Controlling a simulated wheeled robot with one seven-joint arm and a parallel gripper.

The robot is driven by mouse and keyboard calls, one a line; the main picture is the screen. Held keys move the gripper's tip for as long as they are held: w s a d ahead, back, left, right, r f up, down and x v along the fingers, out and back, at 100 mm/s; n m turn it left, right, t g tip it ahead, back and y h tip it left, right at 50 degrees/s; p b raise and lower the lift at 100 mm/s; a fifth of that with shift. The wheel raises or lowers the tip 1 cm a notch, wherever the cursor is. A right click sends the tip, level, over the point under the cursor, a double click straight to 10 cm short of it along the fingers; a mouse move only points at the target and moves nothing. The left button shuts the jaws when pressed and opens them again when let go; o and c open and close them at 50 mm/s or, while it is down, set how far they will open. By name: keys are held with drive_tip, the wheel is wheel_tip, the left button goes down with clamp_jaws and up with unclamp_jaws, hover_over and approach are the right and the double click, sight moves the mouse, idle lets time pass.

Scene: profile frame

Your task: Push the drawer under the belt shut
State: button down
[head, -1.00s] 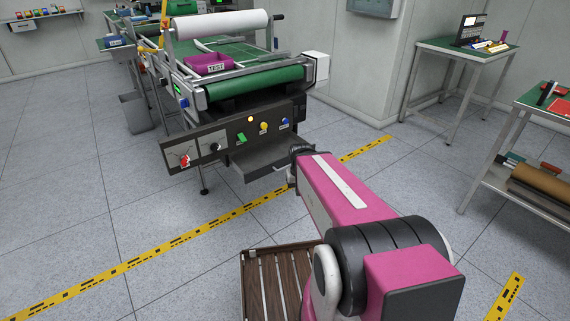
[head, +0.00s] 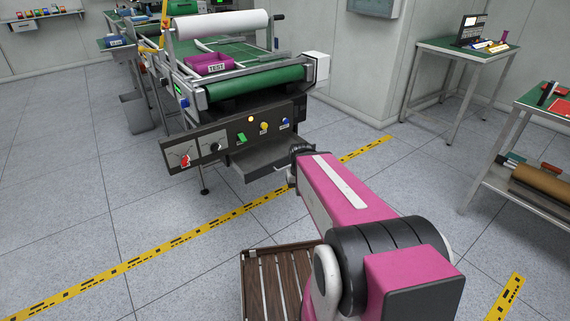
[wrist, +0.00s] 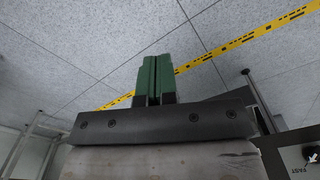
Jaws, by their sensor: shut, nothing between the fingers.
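The grey drawer (head: 262,157) sticks out open under the belt's dark control panel. The green belt (head: 255,84) runs above that panel. In the head view my pink arm reaches to the drawer's right front corner and hides part of it. My fingertips cannot be made out there. In the wrist view my gripper (wrist: 153,80) is shut and empty, with its two green finger pads together. I cannot tell from these views whether it touches the drawer.
The control panel (head: 188,148) carries knobs and a switch. A machine leg (wrist: 260,97) shows in the wrist view. Yellow-black floor tape (head: 180,240) crosses clear floor in front. A slatted wooden surface (head: 268,280) lies near my base. Tables stand at the right.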

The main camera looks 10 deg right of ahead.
drive_tip(key=w+d+m+t+y, duration=0.2)
drive_tip(key=w+d+m+t, duration=0.3)
drive_tip(key=w, duration=0.7)
drive_tip(key=w+d+m+t+y, duration=0.25)
drive_tip(key=w+d+m, duration=0.55)
drive_tip(key=w, duration=0.4)
drive_tip(key=w+a+f, duration=0.5)
drive_tip(key=w+f, duration=0.1)
drive_tip(key=w, duration=0.3)
drive_tip(key=shift+w+a+f+t, duration=0.2)
drive_tip(key=shift+w+f+t, duration=0.1)
drive_tip(key=shift+f+t, duration=0.15)
drive_tip(key=shift+r, duration=0.1)
